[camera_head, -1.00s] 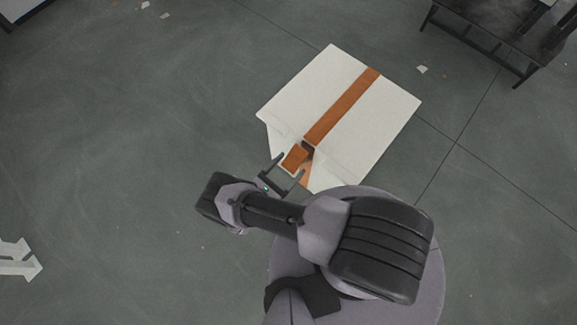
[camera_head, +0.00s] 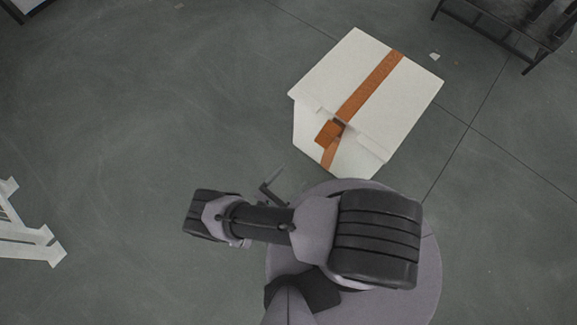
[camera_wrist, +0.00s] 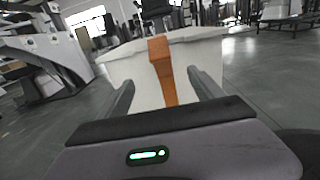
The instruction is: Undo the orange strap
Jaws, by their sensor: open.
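A white box (camera_head: 345,75) with an orange strap (camera_head: 369,86) over its lid and down its near side stands on the floor in the head view. An orange tab (camera_head: 328,133) of the strap stands out at the lid's near edge. My gripper (camera_head: 270,186) is below and left of the box in the head view, apart from it. In the wrist view my gripper (camera_wrist: 162,88) is open and empty, its fingers wide apart. There the strap (camera_wrist: 168,88) and tab (camera_wrist: 158,48) show between the fingers, farther off, on the box front (camera_wrist: 140,80).
A dark metal bench (camera_head: 515,35) stands at the upper right. A white frame-like thing (camera_head: 28,240) lies at the left edge. The grey floor (camera_head: 150,110) left of the box is clear. Equipment and windows fill the wrist view's background.

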